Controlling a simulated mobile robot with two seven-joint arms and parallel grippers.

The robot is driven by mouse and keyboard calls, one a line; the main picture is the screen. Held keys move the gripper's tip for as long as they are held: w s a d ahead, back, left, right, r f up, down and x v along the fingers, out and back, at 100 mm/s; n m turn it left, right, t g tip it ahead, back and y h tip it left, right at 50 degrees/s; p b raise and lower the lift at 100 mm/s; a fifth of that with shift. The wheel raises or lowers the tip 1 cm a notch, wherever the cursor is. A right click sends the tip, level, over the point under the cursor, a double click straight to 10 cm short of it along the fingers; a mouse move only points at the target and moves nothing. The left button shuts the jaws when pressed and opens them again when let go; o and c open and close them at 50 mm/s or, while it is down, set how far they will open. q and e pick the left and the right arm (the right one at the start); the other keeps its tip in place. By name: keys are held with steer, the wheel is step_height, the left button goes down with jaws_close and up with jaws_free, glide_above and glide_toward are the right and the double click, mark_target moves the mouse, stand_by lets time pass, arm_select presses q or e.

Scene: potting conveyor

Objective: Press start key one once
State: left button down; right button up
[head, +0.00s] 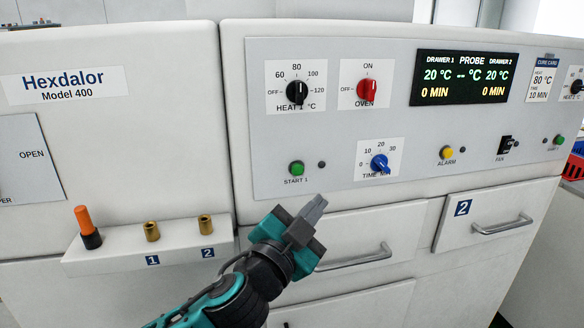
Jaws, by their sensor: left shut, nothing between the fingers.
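The green START 1 key (296,168) is on the grey control panel (340,130) at its lower left, with a small dark lamp (322,164) beside it. My left gripper (315,206) is shut and empty. Its fingertips point up and to the right, below and slightly right of the green key in the picture. I cannot tell how far they stand from the panel. My right gripper does not show.
The blue TIME knob (379,164), red OVEN knob (370,91) and black HEAT 1 knob (297,92) are nearby. The display (464,78) reads 20 °C for both drawers. A shelf (105,262) with an orange-handled tool (86,226) stands left. A drawer handle (355,258) lies behind my gripper.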

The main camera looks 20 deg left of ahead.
mark_target(297, 170)
arm_select(q)
steer(key=shift+r, duration=0.3)
steer(key=shift+w, duration=0.1)
steer(key=shift+w+a+b, duration=0.1)
steer(key=shift+w+a, duration=0.75)
steer(key=shift+w, duration=0.35)
steer(key=shift+w+a+b, duration=0.15)
steer(key=shift+w+a, duration=0.65)
steer(key=shift+w, duration=0.4)
steer(key=shift+w+a+b, duration=0.1)
steer(key=shift+w+a, duration=0.75)
steer(key=shift+w, duration=0.35)
steer(key=shift+w+a, duration=0.25)
steer(key=shift+w, duration=0.1)
steer(key=shift+w+a, duration=0.25)
steer(key=shift+w, duration=0.1)
steer(key=shift+s, duration=0.1)
stand_by(0.4)
steer(key=shift+s+d, duration=0.5)
steer(key=shift+s, duration=0.1)
